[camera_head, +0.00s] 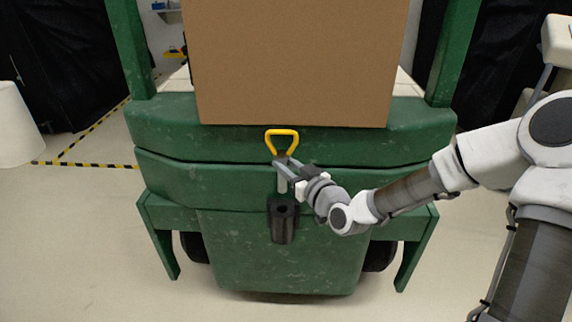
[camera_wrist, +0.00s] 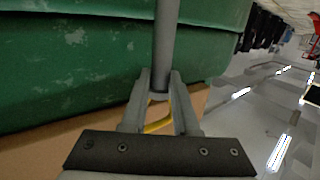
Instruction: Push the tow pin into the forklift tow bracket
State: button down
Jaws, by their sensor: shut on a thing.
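The tow pin has a yellow loop handle (camera_head: 282,132) and a grey shaft (camera_head: 282,185). My gripper (camera_head: 285,163) is shut on the pin just below the handle and holds it upright, handle up. The black tow bracket (camera_head: 283,228) is on the green forklift's lower face, with its round opening facing up. The pin's lower end appears just above the bracket, apart from it; exact alignment in depth is hard to tell. In the wrist view the shaft (camera_wrist: 166,45) runs up between the fingers (camera_wrist: 161,88), and the yellow handle (camera_wrist: 158,123) shows behind them. The bracket is not in that view.
The green forklift body (camera_head: 390,150) stands close behind the pin. A large cardboard box (camera_head: 290,60) rests above it. Green side legs (camera_head: 162,240) flank the bracket. Open floor (camera_head: 80,250) lies to the left.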

jog(key=b, duration=0.5)
send_over(286, 213)
jog(key=shift+f, duration=2.65)
jog(key=shift+f+b, duration=0.8)
jog(key=shift+f, duration=0.45)
jog(key=shift+f, duration=3.8)
jog(key=c, duration=0.6)
grip_release()
jog(key=shift+f, duration=0.1)
jog(key=shift+s+f, duration=0.1)
